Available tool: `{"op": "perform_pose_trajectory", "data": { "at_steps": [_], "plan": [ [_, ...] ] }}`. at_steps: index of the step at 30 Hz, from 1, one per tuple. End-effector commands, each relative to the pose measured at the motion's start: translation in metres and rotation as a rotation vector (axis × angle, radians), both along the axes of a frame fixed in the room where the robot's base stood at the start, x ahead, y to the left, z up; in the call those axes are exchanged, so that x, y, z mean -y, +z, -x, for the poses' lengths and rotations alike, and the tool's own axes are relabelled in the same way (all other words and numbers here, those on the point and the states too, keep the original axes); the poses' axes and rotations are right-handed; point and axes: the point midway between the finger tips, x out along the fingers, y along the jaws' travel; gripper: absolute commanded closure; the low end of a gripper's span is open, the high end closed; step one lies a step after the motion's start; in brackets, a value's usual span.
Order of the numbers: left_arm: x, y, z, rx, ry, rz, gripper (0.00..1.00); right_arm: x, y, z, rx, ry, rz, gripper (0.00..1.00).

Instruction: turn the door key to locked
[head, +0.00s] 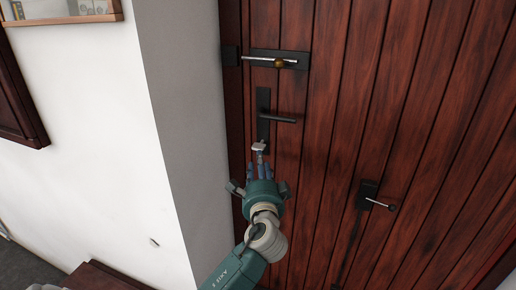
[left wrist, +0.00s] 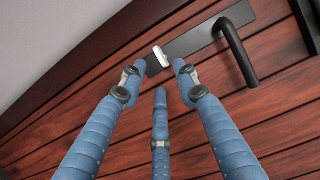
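The door key (head: 259,146) is a small pale key at the bottom of the black lock plate (head: 263,104), below the black door handle (head: 280,119). In the left wrist view the key (left wrist: 161,56) shows its pale head at the end of the plate. My left gripper (head: 263,166) is just below the key in the head view, with blue fingers pointing up at it. In the left wrist view the three fingers of this gripper (left wrist: 159,72) are spread, two tips either side of the key, with visible gaps. My right gripper is not in view.
The wooden door (head: 420,110) carries a sliding bolt (head: 280,60) above the handle and a small black fitting with a rod (head: 370,194) at lower right. A white wall (head: 85,140) with a protruding corner stands left of the door.

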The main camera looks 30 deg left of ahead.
Motion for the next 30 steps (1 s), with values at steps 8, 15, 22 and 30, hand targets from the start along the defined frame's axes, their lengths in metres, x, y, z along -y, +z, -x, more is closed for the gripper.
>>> {"op": "perform_pose_trajectory", "data": {
  "at_steps": [8,15,22,30],
  "plan": [
    [-0.032,0.003,-0.043,-0.001,0.001,0.001,0.69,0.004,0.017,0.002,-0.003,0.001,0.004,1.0],
    [-0.046,0.0,-0.063,0.0,-0.001,0.001,0.69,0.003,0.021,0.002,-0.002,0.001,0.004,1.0],
    [-0.047,-0.001,-0.065,0.0,-0.002,0.003,0.69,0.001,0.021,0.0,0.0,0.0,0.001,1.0],
    [-0.047,-0.001,-0.065,0.0,-0.002,0.003,1.0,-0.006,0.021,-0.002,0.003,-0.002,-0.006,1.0]
  ]
}}
